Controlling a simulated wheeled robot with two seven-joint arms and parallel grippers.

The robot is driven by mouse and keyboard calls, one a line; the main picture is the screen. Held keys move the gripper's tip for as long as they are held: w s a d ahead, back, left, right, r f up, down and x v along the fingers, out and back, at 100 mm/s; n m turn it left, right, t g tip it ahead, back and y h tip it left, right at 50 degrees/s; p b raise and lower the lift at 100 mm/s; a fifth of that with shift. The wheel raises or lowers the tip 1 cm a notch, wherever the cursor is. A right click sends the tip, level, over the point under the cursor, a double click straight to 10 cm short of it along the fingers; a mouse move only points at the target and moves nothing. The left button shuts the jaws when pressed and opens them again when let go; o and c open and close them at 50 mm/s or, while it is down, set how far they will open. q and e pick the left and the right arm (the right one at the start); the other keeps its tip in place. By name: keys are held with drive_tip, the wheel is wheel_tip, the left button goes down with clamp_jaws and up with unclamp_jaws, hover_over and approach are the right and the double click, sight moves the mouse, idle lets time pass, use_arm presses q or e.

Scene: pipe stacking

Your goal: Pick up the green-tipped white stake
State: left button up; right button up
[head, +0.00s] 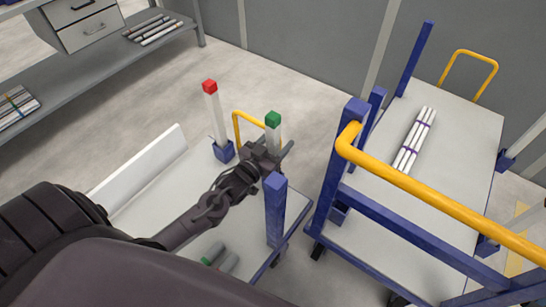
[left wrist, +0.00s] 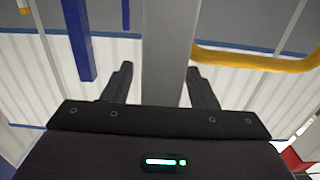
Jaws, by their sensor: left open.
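The green-tipped white stake (head: 273,140) stands upright at the far corner of the near cart, its green tip above my left gripper. My left gripper (head: 269,156) is open at the stake's upper part. In the left wrist view, the grey-looking stake (left wrist: 166,45) passes between the two spread fingers of my left gripper (left wrist: 160,70), with gaps visible on both sides. The stake's lower part is hidden behind the gripper in the head view. My right gripper is not in view.
A red-tipped white stake (head: 214,115) stands left in a blue socket. A blue post (head: 275,210) rises just in front of my gripper. A yellow rail (head: 440,195) crosses the right cart, which bears a bundle of white pipes (head: 414,140). A grey shelf (head: 85,70) stands far left.

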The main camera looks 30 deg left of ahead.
use_arm(q)
drive_tip(key=shift+c, duration=0.3)
clamp_jaws()
drive_tip(key=shift+r, duration=0.1)
